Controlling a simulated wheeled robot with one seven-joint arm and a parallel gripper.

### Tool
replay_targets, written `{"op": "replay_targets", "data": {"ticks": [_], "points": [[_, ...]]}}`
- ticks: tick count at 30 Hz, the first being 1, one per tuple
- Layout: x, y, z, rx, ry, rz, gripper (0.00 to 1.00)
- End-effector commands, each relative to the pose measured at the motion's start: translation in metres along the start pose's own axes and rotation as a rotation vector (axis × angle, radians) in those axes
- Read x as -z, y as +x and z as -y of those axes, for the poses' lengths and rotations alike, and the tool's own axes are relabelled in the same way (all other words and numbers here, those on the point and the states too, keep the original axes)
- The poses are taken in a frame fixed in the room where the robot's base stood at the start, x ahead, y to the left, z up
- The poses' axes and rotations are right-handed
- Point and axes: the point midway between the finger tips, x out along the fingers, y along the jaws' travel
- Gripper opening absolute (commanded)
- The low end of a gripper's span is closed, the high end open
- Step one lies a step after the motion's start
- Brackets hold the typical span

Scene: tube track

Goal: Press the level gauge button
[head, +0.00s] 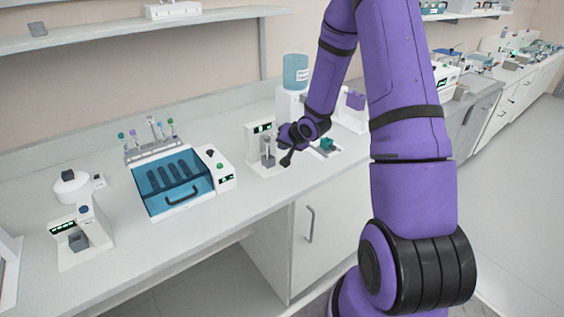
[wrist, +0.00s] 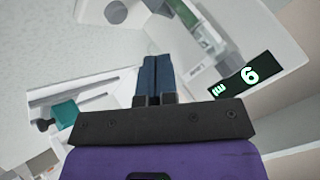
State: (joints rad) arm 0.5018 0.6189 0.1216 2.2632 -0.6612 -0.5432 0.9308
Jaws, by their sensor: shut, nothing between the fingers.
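A white instrument with a lit display (head: 263,128) stands on the bench in the head view, just left of my gripper. A dark display with a green-white 6 (wrist: 240,76) shows close by in the wrist view, right of my fingers. I cannot tell for sure which part is the level gauge or its button; no button is clear near my fingertips. My gripper's dark fingers (wrist: 154,62) are together and empty, in front of white surfaces. In the head view my gripper is small and partly merged with the instrument, so contact cannot be judged.
A teal block (wrist: 66,113) lies left of my fingers. Left along the bench are a blue-lidded box (head: 170,183) with a handle, a tube rack (head: 150,148) and a small instrument (head: 80,236). A blue-topped container (head: 295,72) stands behind my gripper. The front bench edge is clear.

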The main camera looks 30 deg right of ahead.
Motion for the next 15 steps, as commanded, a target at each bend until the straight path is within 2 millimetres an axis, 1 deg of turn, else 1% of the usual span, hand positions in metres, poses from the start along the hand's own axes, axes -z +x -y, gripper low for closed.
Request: {"op": "replay_targets", "data": {"ticks": [1, 6, 15], "points": [[0.004, -0.004, 0.002, 0.001, 0.000, -0.003, 0.00], [0.009, -0.012, 0.009, 0.000, 0.000, -0.002, 0.00], [0.010, -0.014, 0.010, -0.001, 0.000, 0.000, 0.00]]}}
